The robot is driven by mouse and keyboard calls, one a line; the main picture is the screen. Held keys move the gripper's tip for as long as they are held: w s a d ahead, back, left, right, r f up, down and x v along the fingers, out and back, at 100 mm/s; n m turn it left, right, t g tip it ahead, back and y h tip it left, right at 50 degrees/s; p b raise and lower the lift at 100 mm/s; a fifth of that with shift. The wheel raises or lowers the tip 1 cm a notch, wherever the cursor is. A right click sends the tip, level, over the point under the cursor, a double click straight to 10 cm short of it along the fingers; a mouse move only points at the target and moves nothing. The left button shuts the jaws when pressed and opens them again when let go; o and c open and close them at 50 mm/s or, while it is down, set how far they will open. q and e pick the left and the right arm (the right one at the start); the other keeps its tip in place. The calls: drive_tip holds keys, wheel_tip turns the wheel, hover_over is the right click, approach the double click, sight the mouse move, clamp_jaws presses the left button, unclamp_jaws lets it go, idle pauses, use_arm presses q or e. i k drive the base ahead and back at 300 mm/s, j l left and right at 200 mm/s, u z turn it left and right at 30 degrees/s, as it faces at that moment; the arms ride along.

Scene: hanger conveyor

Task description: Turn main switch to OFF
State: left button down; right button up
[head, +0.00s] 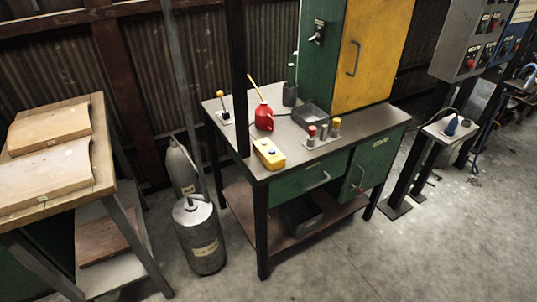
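No part labelled main switch can be read. A dark handle or rotary switch (317,34) with a light plate sits on the side of the green cabinet (322,75) at the back of the workbench. A grey control panel (470,40) with red, green and dark buttons stands at the upper right; its labels are too small to read. A small lever with a yellow knob (221,95) stands on a white base at the bench's left end. I cannot tell which is the main switch, or its position. Neither of my grippers is in view.
The workbench (345,150) holds a red oil can (264,116), a yellow button box (268,153) and a grey tray (311,117). A grey canister (200,235) stands left of it. A wooden table (102,150) is at left. The floor (420,255) at lower right is clear.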

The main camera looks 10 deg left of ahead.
sight(471, 63)
drive_tip(key=l, duration=0.65)
drive_tip(key=l+z, duration=0.1)
drive_tip(key=l, duration=0.5)
drive_tip(key=i+l+z, duration=0.1)
drive_tip(key=l, duration=0.5)
drive_tip(key=i+l, duration=0.1)
drive_tip(key=l, duration=0.55)
drive_tip(key=i+l+z, duration=0.1)
drive_tip(key=l, duration=0.5)
